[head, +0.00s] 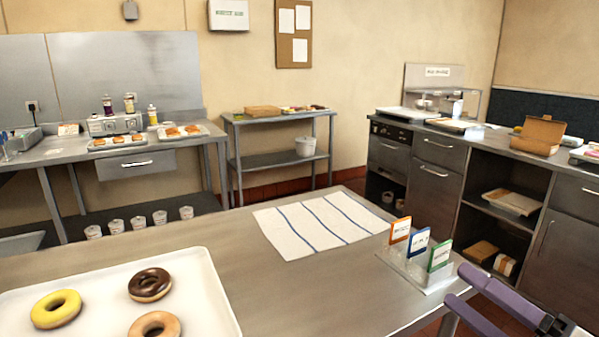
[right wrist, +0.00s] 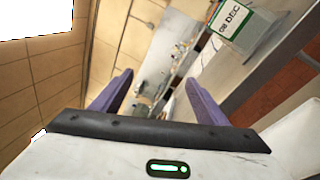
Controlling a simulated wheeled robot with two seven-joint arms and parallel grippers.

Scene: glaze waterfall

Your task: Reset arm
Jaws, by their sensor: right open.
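My right gripper (head: 478,291) comes in at the lower right of the head view, beside the table's right edge. Its two purple fingers are apart with nothing between them; they also show spread in the right wrist view (right wrist: 160,95). The left gripper does not show. A steel table (head: 240,228) fills the foreground. On it stands a clear holder (head: 425,277) with orange, blue and green cards, to the left of my right gripper and apart from it. The green card (right wrist: 231,20) also shows in the right wrist view.
A white tray (head: 208,285) holds a yellow (head: 42,313), a chocolate (head: 150,291) and a plain doughnut (head: 142,328). A striped cloth (head: 290,240) lies flat on the table. Counters (head: 435,190) stand at right.

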